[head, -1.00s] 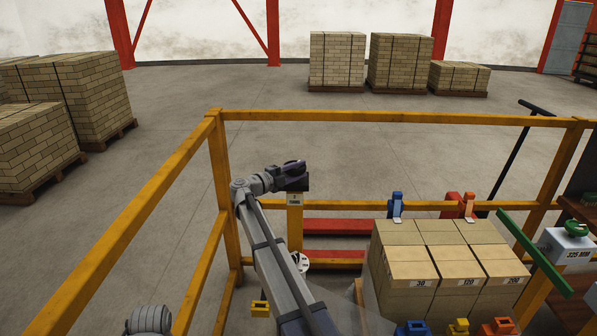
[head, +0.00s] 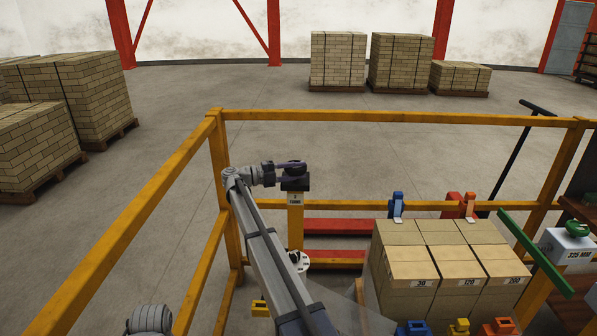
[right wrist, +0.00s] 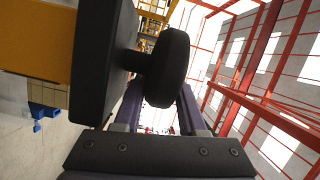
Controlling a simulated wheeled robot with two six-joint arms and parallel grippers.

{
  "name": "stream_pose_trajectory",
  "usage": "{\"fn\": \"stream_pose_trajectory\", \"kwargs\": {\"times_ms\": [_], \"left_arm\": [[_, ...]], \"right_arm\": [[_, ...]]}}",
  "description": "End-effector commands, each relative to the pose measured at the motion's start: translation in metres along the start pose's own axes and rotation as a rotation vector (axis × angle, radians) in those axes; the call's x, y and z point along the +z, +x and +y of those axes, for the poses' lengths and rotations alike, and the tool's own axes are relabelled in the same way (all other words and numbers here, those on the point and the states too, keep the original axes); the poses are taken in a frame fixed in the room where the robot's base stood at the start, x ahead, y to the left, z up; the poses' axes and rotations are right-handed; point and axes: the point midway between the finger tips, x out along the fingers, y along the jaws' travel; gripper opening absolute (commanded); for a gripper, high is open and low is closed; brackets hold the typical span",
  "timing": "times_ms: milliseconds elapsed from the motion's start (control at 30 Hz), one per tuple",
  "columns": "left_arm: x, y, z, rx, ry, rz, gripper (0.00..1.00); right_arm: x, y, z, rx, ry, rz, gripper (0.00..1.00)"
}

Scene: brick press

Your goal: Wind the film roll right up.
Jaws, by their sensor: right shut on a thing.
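A yellow post (head: 295,227) carries a small label and a black block (head: 296,184) with a dark knob on top. My right gripper (head: 293,169) is at this knob. In the right wrist view the black rounded knob (right wrist: 172,65) sits between my two purple fingers (right wrist: 160,110), which are shut on it. A white-topped roll (head: 301,260), seemingly the film roll, stands low by the post, partly hidden by my right arm. Clear film (head: 356,302) shows between my arm and the brick stack. My left gripper is not in view.
A stack of tan bricks (head: 403,265) with number labels stands right of my arm. Blue (head: 397,206) and red clamps sit around it. A yellow railing (head: 380,117) encloses the area. A green bar (head: 535,252) and a grey box (head: 567,250) are at the right.

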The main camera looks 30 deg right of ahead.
Motion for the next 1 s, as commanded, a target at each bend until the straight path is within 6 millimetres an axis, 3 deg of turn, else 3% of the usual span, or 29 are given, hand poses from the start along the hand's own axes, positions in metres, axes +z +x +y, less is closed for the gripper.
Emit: {"fn": "stream_pose_trajectory", "kwargs": {"times_ms": [400,1000], "left_arm": [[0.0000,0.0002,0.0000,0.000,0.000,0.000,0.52],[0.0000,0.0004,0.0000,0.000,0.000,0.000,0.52]], "right_arm": [[0.0019,-0.0054,0.0012,0.048,0.001,0.239,0.00],[-0.0017,-0.0066,0.0021,0.060,0.002,0.304,0.00]]}}
